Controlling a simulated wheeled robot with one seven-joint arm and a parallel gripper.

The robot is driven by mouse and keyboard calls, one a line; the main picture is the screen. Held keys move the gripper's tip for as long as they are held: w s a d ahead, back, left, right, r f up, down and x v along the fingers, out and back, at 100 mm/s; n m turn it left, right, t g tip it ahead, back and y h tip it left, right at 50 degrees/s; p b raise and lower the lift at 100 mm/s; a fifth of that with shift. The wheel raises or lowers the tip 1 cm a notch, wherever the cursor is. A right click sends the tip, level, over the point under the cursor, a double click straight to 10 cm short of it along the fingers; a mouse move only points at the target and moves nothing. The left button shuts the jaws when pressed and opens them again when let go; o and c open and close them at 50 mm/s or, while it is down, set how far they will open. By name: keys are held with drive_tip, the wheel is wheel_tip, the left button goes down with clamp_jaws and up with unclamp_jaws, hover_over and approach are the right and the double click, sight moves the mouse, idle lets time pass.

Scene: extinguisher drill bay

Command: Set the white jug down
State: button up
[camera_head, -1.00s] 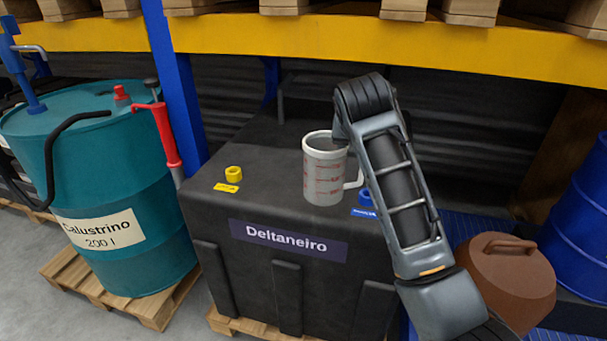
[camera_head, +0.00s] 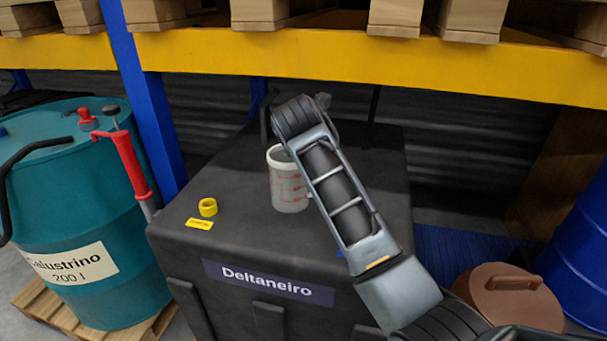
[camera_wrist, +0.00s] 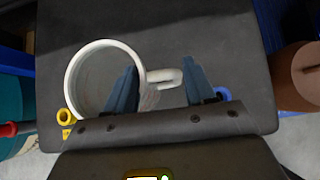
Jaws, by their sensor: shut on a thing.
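The white jug (camera_head: 288,186) has red measuring marks and stands upright at the top of the black Deltaneiro tank (camera_head: 240,235). Whether its base touches the tank top I cannot tell. In the wrist view I look down into the open mouth of the jug (camera_wrist: 78,98), with its handle pointing right. My gripper (camera_wrist: 159,66) has its two blue fingers on either side of the handle and is shut on it. In the head view my arm hides the handle and the fingers.
A yellow cap (camera_head: 208,207) and a blue cap (camera_wrist: 222,93) sit on the tank. A teal drum (camera_head: 85,210) with a red hand pump (camera_head: 132,165) stands left. A yellow shelf beam (camera_head: 350,65) crosses above. A brown lidded pot (camera_head: 510,295) stands right.

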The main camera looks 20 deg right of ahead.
drive_tip(key=shift+w+a+f+p, duration=0.15)
drive_tip(key=shift+a+f, duration=0.25)
drive_tip(key=shift+f, duration=0.5)
drive_tip(key=shift+w+a+f+p, duration=0.2)
drive_tip(key=shift+a+f, duration=0.2)
drive_tip(key=shift+f, duration=0.55)
drive_tip(key=shift+w+a+f+p, duration=0.15)
drive_tip(key=shift+a+f, duration=0.25)
drive_tip(key=shift+f, duration=0.5)
drive_tip(key=o, duration=1.4)
drive_tip(key=shift+o, duration=0.2)
drive_tip(key=b+v, duration=0.1)
drive_tip(key=v, duration=1.1)
